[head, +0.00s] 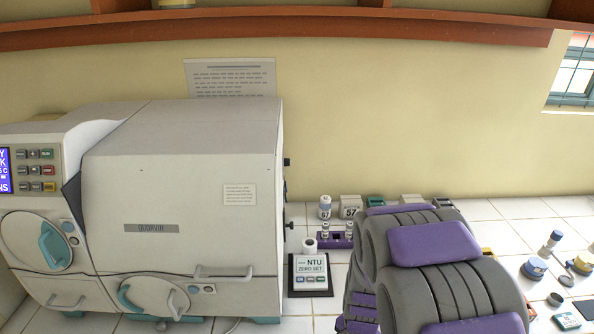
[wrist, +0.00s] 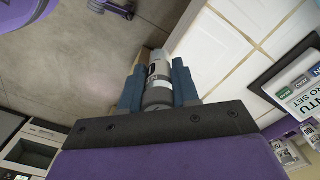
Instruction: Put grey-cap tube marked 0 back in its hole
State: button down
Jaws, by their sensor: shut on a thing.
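In the wrist view my gripper (wrist: 157,82) is shut on a small tube (wrist: 159,68), with a blue finger on each side of it. The tube has a grey band and a black-and-white label; its number cannot be read. It points away from the camera, above the floor and the edge of the white tiles. In the head view my gripper and the tube are hidden behind my arm. A purple rack (head: 328,243) stands on the tiled bench with small tubes in it. Part of it shows at the right of the wrist view (wrist: 289,128).
A meter reading NTU ZERO SET (head: 310,274) lies before the rack, with a white cup (head: 309,246) beside it. A large incubator (head: 180,190) fills the left. A bottle (head: 325,207) and a block marked 57 (head: 350,206) stand behind. Several small items lie at the right.

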jog(key=w+r+n, duration=0.4)
jog(key=w+n, duration=0.1)
jog(key=w, duration=0.2)
jog(key=w+r+n, duration=0.4)
jog(key=w+r, duration=0.1)
jog(key=w, duration=0.3)
jog(key=shift+w+n, duration=0.2)
jog(key=shift+n, duration=0.2)
jog(key=shift+a+f, duration=0.1)
